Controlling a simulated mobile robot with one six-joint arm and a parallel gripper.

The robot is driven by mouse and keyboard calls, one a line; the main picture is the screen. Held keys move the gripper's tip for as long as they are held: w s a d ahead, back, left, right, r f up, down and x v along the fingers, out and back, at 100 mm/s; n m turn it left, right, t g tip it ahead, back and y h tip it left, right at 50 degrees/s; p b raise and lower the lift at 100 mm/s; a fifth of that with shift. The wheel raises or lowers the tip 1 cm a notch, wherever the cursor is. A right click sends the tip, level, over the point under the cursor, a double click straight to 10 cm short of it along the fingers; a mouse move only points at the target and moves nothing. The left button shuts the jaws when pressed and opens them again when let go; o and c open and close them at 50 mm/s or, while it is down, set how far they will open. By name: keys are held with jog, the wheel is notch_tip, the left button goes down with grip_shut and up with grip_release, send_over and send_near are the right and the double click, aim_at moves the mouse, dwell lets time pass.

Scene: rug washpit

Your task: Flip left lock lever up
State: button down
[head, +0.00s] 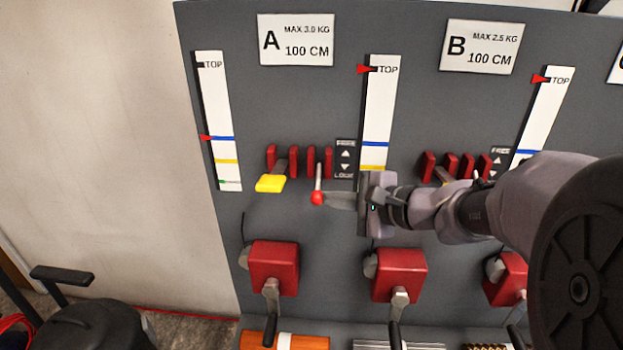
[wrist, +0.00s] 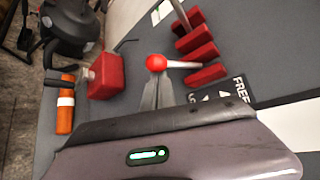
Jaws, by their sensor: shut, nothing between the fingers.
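The left lock lever, a thin metal rod with a red ball knob (head: 317,198), sits between red brackets under sign A, beside a FREE/LOCK label (head: 345,158). Its rod points down, with the ball near the LOCK end. My gripper (head: 329,199) comes from the right with its fingers shut and empty. Its tips are right at the ball, seemingly touching it; a small gap cannot be ruled out. In the wrist view the ball (wrist: 156,62) is just beyond the shut fingertips of my gripper (wrist: 157,76), and the rod (wrist: 186,65) runs right to the brackets.
A yellow-handled lever (head: 271,183) is close to the left of the red ball. Red winch boxes (head: 274,268) with cranks lie below. Scale strips (head: 217,118) flank the levers. Another lever set (head: 452,167) is at right, partly behind my arm. Bare grey panel lies just below the ball.

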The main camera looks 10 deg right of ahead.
aim_at(317, 190)
jog(key=shift+r, duration=0.15)
jog(key=shift+s+r+p, duration=0.1)
jog(key=shift+r+p, duration=0.05)
jog(key=shift+p, duration=0.75)
jog(key=shift+r+m+g+p, duration=0.15)
jog(key=shift+m+g+p, duration=0.15)
jog(key=shift+p, duration=0.15)
jog(key=r+m+g+p, duration=0.1)
jog(key=p, duration=0.4)
jog(key=s+r+g+p, duration=0.1)
jog(key=r+p, duration=0.1)
jog(key=p, duration=0.3)
jog(key=shift+a+r+m+g, duration=0.15)
jog(key=shift+r+m+g, duration=0.05)
jog(key=shift+m+g, duration=0.2)
jog(key=g+p, duration=0.1)
jog(key=p, duration=0.2)
jog(key=r+m+g+p, duration=0.1)
jog(key=p, duration=0.3)
jog(key=r+m+g+y+p, duration=0.1)
jog(key=g+p, duration=0.1)
jog(key=p, duration=0.2)
jog(key=shift+w+r, duration=0.25)
jog(key=shift+w+r+p, duration=0.1)
jog(key=shift+r+p, duration=0.15)
jog(key=shift+p, duration=0.1)
